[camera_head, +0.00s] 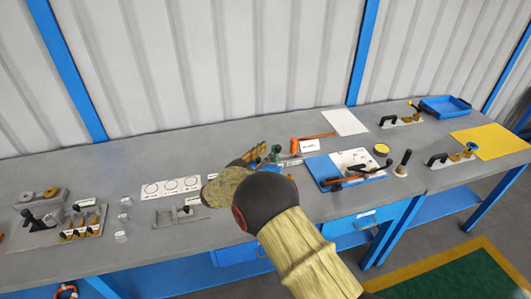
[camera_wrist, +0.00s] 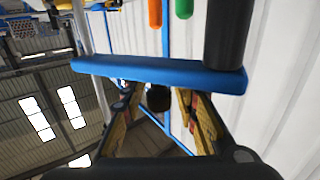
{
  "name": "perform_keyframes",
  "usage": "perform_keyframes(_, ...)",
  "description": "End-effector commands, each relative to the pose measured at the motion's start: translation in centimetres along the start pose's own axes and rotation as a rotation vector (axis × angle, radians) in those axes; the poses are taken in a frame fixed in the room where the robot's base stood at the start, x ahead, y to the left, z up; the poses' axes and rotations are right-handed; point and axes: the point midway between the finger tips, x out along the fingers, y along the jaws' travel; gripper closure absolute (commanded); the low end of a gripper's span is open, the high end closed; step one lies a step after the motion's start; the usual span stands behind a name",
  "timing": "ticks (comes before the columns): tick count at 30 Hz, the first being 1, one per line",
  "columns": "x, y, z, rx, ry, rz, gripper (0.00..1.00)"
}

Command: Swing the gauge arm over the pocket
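A blue fixture (camera_head: 318,168) with a speckled white plate (camera_head: 352,158) stands on the bench right of my arm. A dark and orange lever-like bar (camera_head: 347,181) lies across its front; it may be the gauge arm, but I cannot tell. I cannot make out the pocket. My gripper (camera_head: 256,153) is left of this fixture, partly hidden by my own arm. In the wrist view my gripper (camera_wrist: 158,92) has its two fingers apart with nothing clearly held. A blue bar (camera_wrist: 160,73) crosses just beyond the fingertips; whether they touch it is unclear.
A black cylinder (camera_wrist: 227,35), an orange handle (camera_wrist: 155,12) and a green handle (camera_wrist: 184,9) show beyond the bar. On the bench are a white card with circles (camera_head: 171,187), a grey fixture (camera_head: 45,207) and a black-knobbed post (camera_head: 403,162). Bare bench lies along the wall.

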Motion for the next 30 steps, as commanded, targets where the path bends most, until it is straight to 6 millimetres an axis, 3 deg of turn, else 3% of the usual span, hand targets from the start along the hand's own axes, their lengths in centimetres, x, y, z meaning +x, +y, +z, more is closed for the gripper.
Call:
perform_keyframes(10, -1.2, -0.1, 0.0, 0.0, 0.0, -0.002, 0.7)
perform_keyframes(24, -10.0, -0.1, 0.1, -0.001, 0.0, -0.003, 0.7)
perform_keyframes(30, -11.8, -0.1, 0.1, -0.001, 0.0, -0.001, 0.7)
